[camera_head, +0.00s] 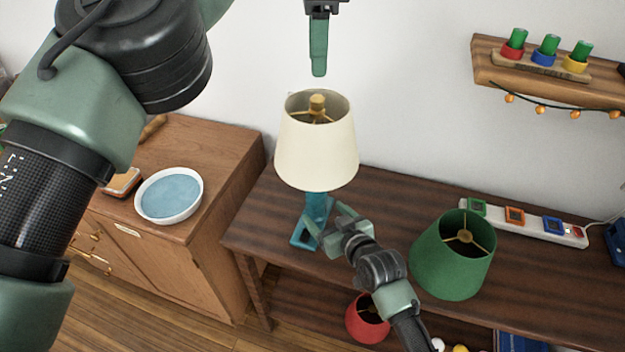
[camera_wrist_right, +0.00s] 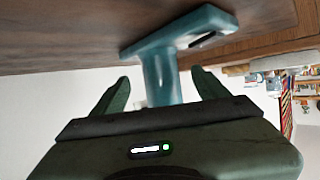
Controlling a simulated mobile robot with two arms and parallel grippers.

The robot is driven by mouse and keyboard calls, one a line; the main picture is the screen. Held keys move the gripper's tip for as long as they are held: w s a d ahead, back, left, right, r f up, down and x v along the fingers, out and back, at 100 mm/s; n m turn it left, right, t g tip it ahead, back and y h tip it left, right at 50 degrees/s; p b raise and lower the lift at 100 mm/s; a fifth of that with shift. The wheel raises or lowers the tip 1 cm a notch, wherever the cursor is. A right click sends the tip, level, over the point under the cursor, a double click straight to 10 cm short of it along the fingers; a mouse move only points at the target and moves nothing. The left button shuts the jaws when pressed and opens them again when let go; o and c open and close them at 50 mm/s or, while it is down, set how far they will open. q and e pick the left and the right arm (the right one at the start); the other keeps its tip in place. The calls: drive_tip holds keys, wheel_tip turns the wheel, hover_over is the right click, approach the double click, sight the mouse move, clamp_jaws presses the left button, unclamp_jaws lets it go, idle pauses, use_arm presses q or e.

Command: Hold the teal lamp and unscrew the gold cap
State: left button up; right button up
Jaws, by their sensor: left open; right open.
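The teal lamp (camera_head: 317,207) stands upright on the dark wood table with a cream shade (camera_head: 317,150) around its top. The gold cap (camera_head: 317,102) shows at the centre of the shade's open top. My left gripper (camera_head: 319,72) is above the cap and apart from it, empty, its fingers seen edge-on. My right gripper (camera_head: 327,214) is open low at the lamp's stem, under the shade. In the right wrist view, the teal stem (camera_wrist_right: 162,82) stands between its two spread fingers, with gaps beside it. The shade hides the upper stem.
A green lampshade (camera_head: 453,258) stands to the right, near a white power strip (camera_head: 545,228). A red shade (camera_head: 366,318) is on the lower shelf. A cabinet at left holds a white-rimmed blue bowl (camera_head: 169,194). A wall shelf (camera_head: 490,65) is at upper right.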

drive_tip(key=x, duration=0.6)
drive_tip(key=shift+a+f, duration=0.1)
clamp_jaws()
